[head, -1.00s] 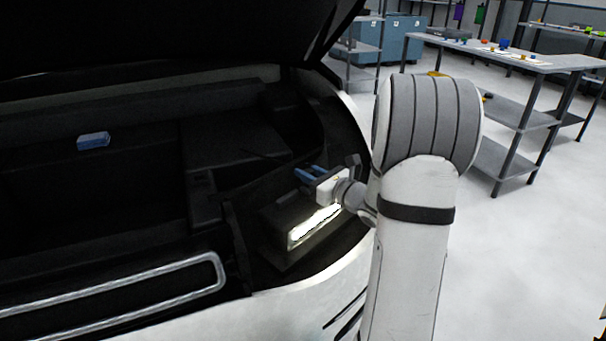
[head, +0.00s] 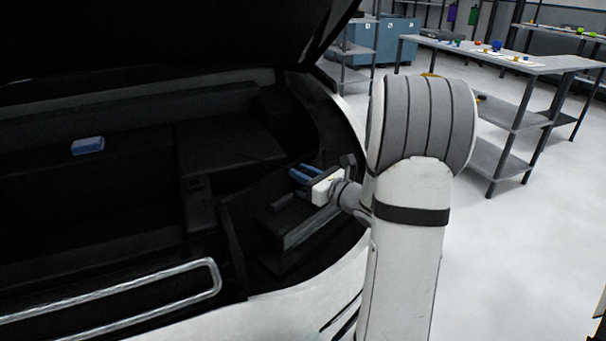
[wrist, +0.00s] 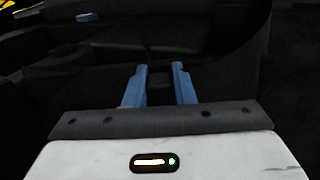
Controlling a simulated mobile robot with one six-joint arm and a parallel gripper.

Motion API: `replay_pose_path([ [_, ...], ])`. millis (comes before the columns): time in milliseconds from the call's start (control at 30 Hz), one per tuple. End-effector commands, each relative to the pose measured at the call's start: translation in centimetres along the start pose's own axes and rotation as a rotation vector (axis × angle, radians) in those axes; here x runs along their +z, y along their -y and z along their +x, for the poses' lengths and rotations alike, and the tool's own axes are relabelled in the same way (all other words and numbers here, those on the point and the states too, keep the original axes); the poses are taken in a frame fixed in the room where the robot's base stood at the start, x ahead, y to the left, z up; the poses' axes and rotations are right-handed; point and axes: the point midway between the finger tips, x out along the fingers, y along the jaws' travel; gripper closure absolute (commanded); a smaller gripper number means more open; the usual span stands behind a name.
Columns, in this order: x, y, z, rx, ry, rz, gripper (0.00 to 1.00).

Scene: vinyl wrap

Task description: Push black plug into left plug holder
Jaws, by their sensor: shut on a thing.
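My gripper (head: 299,173) has blue fingers and reaches from the right into the dark open compartment of a vehicle. In the wrist view my gripper (wrist: 158,72) is shut on a small dark block, the black plug (wrist: 158,80), which sits between the two fingers. A thin dark line rises from near the plug in that view. The plug is hard to make out against the black interior in the head view. I cannot tell a left plug holder from the dark shapes around it.
A blue box (head: 88,145) lies on a ledge at the left of the compartment and also shows in the wrist view (wrist: 87,17). A dark box-shaped part (head: 300,230) stands below my gripper. The raised lid is overhead. A workbench (head: 480,55) stands at the back right.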

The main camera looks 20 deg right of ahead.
Motion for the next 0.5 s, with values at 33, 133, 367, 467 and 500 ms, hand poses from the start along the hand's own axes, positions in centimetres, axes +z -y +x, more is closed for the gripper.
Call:
replay_pose_path([
  [33,0.1,0.0,0.0,0.000,0.000,0.000,1.00],
  [133,0.3,0.0,0.0,0.000,0.000,0.000,1.00],
  [367,0.6,0.0,0.0,0.000,0.000,0.000,1.00],
  [467,1.1,0.0,0.0,0.000,0.000,-0.001,1.00],
  [500,1.3,0.0,0.0,0.000,0.000,-0.001,1.00],
])
